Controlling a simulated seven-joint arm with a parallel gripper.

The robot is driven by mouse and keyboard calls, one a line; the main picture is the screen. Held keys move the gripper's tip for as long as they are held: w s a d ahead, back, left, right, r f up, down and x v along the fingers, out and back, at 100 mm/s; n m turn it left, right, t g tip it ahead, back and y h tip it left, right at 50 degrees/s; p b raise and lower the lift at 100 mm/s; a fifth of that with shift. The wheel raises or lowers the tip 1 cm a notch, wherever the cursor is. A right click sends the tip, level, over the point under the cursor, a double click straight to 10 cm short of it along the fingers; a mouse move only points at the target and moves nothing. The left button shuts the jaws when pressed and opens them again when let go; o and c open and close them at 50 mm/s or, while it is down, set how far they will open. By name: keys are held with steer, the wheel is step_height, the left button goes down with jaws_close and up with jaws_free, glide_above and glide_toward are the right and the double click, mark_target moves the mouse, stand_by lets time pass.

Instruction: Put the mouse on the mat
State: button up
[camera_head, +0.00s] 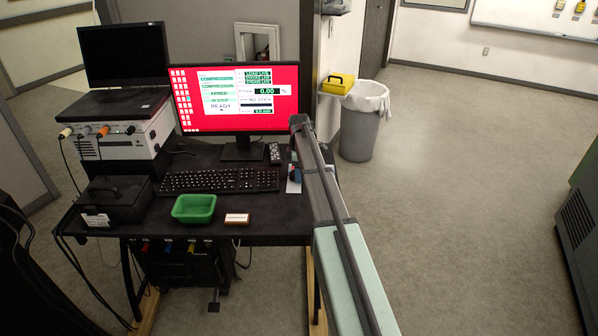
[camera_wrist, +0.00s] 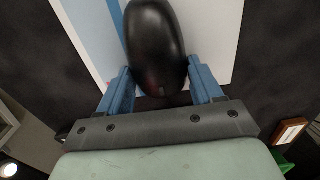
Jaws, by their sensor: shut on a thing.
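The black mouse (camera_wrist: 155,45) sits between the two blue fingers of my gripper (camera_wrist: 159,78) in the wrist view, and the fingers are shut on it. The white and blue mat (camera_wrist: 213,35) shows behind and around the mouse. I cannot tell whether the mouse touches the mat or is held just above it. In the head view a pale part of the mat (camera_head: 293,187) shows at the right side of the desk, beside my arm. My arm hides most of the mat, and I cannot make out the mouse there.
A green tray (camera_head: 194,208) and a small orange and white box (camera_head: 237,219) are near the front edge. The monitor (camera_head: 237,98) stands at the back.

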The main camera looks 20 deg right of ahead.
steer(key=shift+f, duration=0.15)
steer(key=o, duration=1.1)
step_height(320, 180, up, 12)
steer(key=shift+r, duration=0.2)
